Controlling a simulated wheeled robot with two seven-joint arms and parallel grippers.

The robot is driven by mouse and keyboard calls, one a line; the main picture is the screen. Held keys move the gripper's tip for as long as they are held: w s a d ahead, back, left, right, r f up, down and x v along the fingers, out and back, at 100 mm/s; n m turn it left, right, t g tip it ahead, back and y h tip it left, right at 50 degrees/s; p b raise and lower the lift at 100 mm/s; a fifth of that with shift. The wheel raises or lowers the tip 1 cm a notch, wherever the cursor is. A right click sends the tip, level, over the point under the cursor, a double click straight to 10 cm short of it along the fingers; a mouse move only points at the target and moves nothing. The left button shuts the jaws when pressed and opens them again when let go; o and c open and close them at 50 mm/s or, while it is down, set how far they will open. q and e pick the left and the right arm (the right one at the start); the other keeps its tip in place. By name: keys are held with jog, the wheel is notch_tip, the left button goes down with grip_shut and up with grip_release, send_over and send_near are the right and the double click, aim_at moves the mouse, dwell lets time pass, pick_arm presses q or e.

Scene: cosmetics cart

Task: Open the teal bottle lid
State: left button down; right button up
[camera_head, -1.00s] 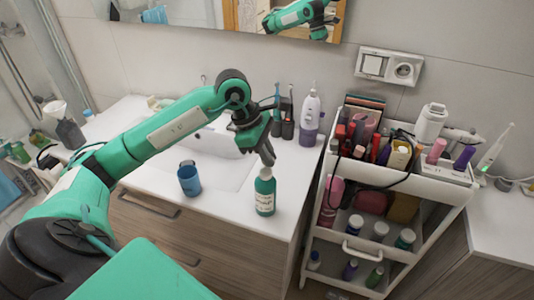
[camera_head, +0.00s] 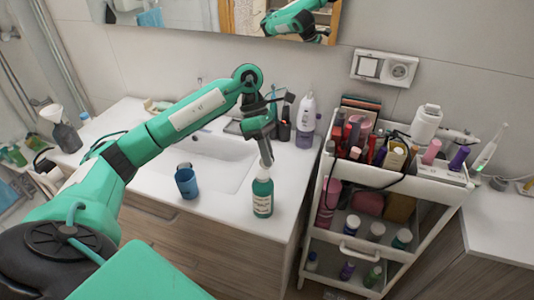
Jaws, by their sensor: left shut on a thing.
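The teal bottle (camera_head: 262,196) stands upright on the white counter near its front right corner. It has a pale label on its lower half. My left gripper (camera_head: 267,160) points down at the top of the bottle, with its fingers shut on the lid. The fingers hide most of the lid, so I cannot tell whether it has turned or come loose. My right gripper is not in view.
A white and purple bottle (camera_head: 305,122) stands behind. A loaded white cart (camera_head: 396,186) is at the right. The counter (camera_head: 222,213) between cup and bottle is clear.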

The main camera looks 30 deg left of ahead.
pick_arm(q)
jog(key=c, duration=1.8)
grip_release()
jog(key=shift+o, duration=0.2)
jog(key=b+v, duration=0.2)
jog(key=v, duration=1.1)
jog(key=shift+a+r, duration=0.2)
jog(key=shift+r, duration=0.1)
jog(key=shift+f, duration=0.1)
